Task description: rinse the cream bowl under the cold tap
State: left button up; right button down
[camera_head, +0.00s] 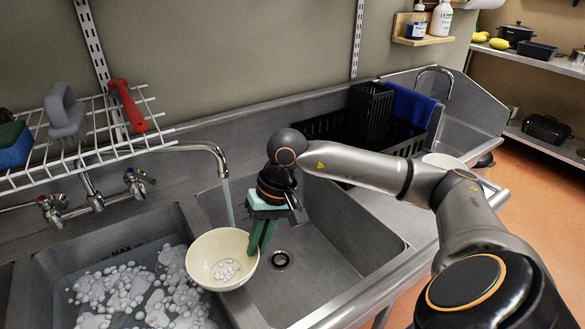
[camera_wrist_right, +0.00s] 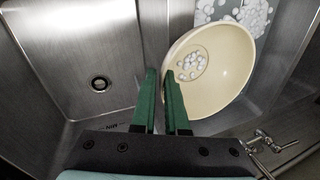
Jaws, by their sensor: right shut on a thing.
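The cream bowl (camera_head: 200,262) is held over the divider between the two sink basins, its inside facing up. White suds lie in its bottom; it also shows in the wrist view (camera_wrist_right: 228,75). My right gripper (camera_head: 258,243) is shut on the bowl's right rim; its green fingers (camera_wrist_right: 163,88) pinch the rim in the wrist view. The tap spout (camera_head: 212,149) is running. Its stream (camera_head: 227,203) comes down at the bowl's far rim; whether it lands inside I cannot tell. Tap handles (camera_head: 138,181) sit at the wall. My left gripper is out of view.
The left basin (camera_head: 110,255) holds sudsy water. The right basin (camera_head: 325,240) is empty, with a drain (camera_head: 280,260). A wire rack (camera_head: 90,150) with a brush and sponge hangs above left.

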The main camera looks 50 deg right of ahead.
jog(key=w+d+f+m+t+h+b, duration=0.15)
jog(key=d+m, duration=0.35)
jog(key=d, duration=0.7)
jog(key=w+a+p, duration=0.3)
jog(key=w+p, duration=0.2)
jog(key=w, duration=0.4)
jog(key=shift+w+r, duration=0.15)
jog(key=shift+d+y, duration=0.1)
jog(key=shift+y, duration=0.15)
dwell(0.5)
jog(key=s+d+b, duration=0.3)
jog(key=s+b, duration=0.3)
jog(key=s, duration=0.4)
jog(key=shift+s+d+b, duration=0.2)
jog(key=shift+s+b, duration=0.05)
jog(key=shift+b, duration=0.15)
